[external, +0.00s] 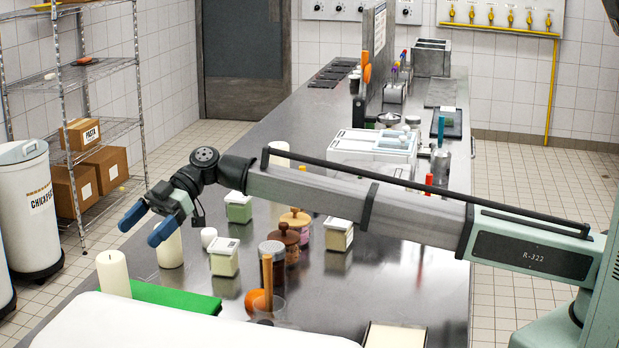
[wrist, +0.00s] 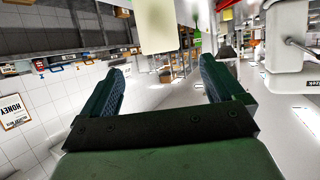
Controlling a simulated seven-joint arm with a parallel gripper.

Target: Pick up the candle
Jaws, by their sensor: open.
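Three cream candles show in the external view. One candle (external: 113,273) stands upright at the front left, by the green board. A second candle (external: 170,248) stands just behind and right of it, partly covered by a fingertip. A third pale cylinder (external: 279,153), likely a candle, stands farther back beyond my arm. My gripper (external: 145,224) is open and empty, reaching out over the left edge of the table near the first two candles. In the wrist view my gripper (wrist: 163,66) has its jaws apart, and a pale cream shape (wrist: 158,28) shows beyond them; I cannot tell which object it is.
A green board (external: 175,297) and a white surface (external: 170,325) lie at the front. Lidded tubs (external: 224,260), brown jars (external: 285,240), an orange (external: 254,300) and a small white cylinder (external: 208,237) stand right of the candles. A shelf rack (external: 95,70) stands left.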

